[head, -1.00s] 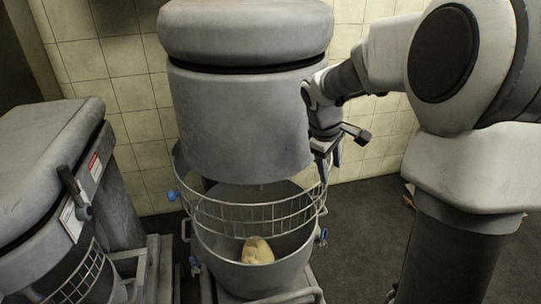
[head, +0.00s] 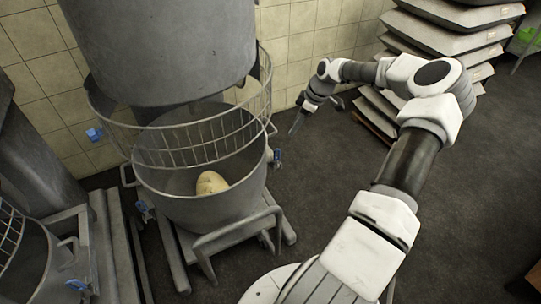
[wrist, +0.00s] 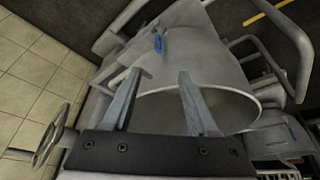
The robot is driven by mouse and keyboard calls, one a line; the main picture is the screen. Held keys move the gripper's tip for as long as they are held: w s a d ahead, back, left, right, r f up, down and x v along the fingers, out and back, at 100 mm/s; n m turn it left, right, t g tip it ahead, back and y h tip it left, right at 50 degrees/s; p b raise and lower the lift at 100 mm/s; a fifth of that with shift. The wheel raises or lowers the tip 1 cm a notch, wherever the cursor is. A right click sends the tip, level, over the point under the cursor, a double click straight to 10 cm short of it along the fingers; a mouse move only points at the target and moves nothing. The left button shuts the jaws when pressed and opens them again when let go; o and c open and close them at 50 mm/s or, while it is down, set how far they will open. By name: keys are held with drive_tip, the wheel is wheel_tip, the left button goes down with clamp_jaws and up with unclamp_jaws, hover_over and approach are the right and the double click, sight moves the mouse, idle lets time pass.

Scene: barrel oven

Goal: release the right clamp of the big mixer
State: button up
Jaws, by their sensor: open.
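The big mixer (head: 160,40) stands at the upper left in the head view, its steel bowl (head: 185,208) below a wire guard (head: 205,148). A pale lump of dough (head: 212,183) lies in the bowl. The right clamp, with a blue handle (head: 277,157), sits on the bowl's right side. My gripper (head: 296,127) is open and empty, above and slightly right of this clamp and apart from it. In the wrist view, a blue clamp handle (wrist: 158,43) shows beyond and between my open fingertips (wrist: 162,74). The bowl's rim (wrist: 257,105) is behind the right finger.
A curved frame bar (head: 235,230) stands in front of the bowl. Another blue-handled clamp (head: 146,209) is on the bowl's left. A smaller mixer (head: 20,250) is at lower left. Stacked sacks (head: 450,45) stand at back right. The dark floor (head: 470,190) to the right is clear.

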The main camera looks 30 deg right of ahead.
sight(277, 154)
drive_tip(key=b+x, duration=0.4)
drive_tip(key=x, duration=1.3)
drive_tip(key=shift+w+f+b, duration=0.2)
drive_tip(key=shift+f+b, duration=0.15)
drive_tip(key=shift+f, duration=0.05)
drive_tip(key=shift+d, duration=0.1)
clamp_jaws()
idle(0.5)
